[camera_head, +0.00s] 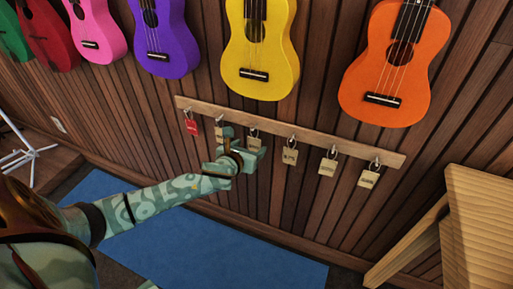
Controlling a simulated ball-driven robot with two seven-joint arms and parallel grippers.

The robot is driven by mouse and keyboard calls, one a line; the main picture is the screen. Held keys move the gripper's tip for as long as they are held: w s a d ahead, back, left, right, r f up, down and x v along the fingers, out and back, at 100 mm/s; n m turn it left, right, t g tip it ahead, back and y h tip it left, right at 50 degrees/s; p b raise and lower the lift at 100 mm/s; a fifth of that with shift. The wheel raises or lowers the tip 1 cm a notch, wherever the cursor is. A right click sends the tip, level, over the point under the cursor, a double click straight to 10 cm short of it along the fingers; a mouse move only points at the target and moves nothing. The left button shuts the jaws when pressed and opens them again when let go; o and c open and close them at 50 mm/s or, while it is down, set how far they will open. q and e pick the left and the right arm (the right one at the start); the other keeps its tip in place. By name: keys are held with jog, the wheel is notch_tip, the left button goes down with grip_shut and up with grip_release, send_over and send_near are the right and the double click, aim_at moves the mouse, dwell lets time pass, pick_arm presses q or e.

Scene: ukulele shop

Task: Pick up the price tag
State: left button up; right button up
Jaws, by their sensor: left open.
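Several price tags hang from hooks on a wooden rail (300,136) on the slatted wall. A red tag (191,127) hangs at the left end. Tan tags hang to its right, among them one (290,155) near the rail's middle, one (328,166) further right and one (369,178) at the right end. My left gripper (240,147) is open in front of the rail, close to a tan tag (254,143) that it partly covers. Another tan tag (222,134) hangs just left of the gripper. I cannot tell whether the fingers touch a tag. My right gripper is out of view.
Ukuleles hang above the rail, including a yellow one (259,50) and an orange one (394,65). A wooden table or bench (480,215) stands at the right. A blue mat (200,245) lies on the floor. A white stand (20,155) is at the left.

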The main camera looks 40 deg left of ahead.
aim_at(254, 141)
pick_arm(q)
jog(key=b+x, duration=0.3)
jog(key=x, duration=0.2)
jog(key=shift+a, duration=0.15)
jog(key=shift+w+r+b, duration=0.1)
jog(key=shift+w+b, duration=0.1)
jog(key=shift+b, duration=0.1)
jog(key=shift+r, duration=0.2)
jog(key=c, duration=1)
jog(key=shift+c, duration=0.2)
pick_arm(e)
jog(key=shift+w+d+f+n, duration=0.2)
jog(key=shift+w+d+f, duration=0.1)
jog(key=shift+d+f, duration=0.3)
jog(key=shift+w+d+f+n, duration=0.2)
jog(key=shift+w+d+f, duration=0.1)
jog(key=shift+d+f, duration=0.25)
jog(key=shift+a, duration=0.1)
